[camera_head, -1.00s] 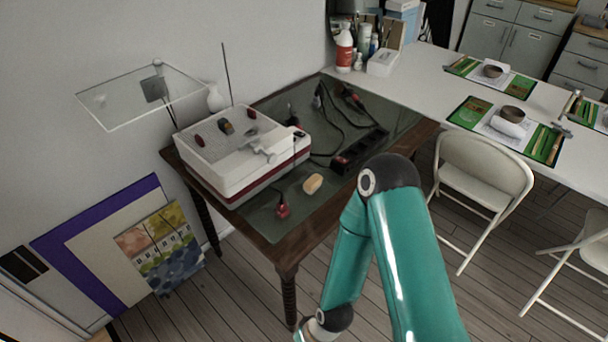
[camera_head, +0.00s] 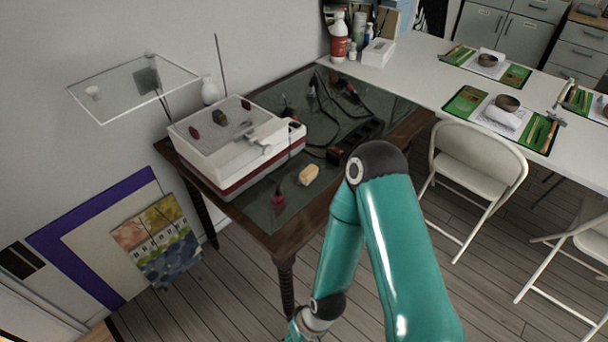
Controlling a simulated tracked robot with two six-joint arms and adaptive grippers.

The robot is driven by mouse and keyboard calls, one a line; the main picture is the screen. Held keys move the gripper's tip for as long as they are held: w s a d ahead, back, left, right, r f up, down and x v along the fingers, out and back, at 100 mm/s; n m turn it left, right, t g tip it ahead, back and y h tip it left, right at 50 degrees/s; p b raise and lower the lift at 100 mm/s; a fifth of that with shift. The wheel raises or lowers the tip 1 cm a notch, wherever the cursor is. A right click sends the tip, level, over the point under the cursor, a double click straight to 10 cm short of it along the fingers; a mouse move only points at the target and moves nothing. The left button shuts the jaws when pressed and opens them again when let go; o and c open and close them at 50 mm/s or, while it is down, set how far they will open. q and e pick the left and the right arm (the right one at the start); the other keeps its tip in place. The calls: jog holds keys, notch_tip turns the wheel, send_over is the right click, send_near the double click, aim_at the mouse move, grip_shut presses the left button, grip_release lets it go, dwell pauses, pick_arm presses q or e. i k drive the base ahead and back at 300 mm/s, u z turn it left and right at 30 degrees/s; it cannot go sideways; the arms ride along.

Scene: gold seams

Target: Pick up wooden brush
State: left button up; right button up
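A small tan, block-like object (camera_head: 309,174), which looks like the wooden brush, lies on the dark glass-topped wooden table (camera_head: 290,235) near its front edge. It lies just right of a white and red box-like machine. My teal arm, which appears to be the right one, rises from the bottom of the view and bends at an elbow to the right of the tan object. Its forearm runs down to the bottom edge, where the wrist is cut off. Neither gripper shows. Nothing visible touches the tan object.
The white and red machine (camera_head: 225,178) stands on the table's left side. A red-topped item (camera_head: 279,197), cables and a black power strip (camera_head: 365,135) lie around the tan object. A white chair (camera_head: 475,165) and a long white table (camera_head: 425,80) are to the right.

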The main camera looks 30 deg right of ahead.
aim_at(310, 173)
jog(key=z, duration=0.7)
jog(key=i, duration=0.15)
jog(key=u, duration=2.65)
jog(key=k, duration=1.55)
jog(key=z, duration=1.15)
jog(key=i, duration=1)
jog(key=z, duration=0.05)
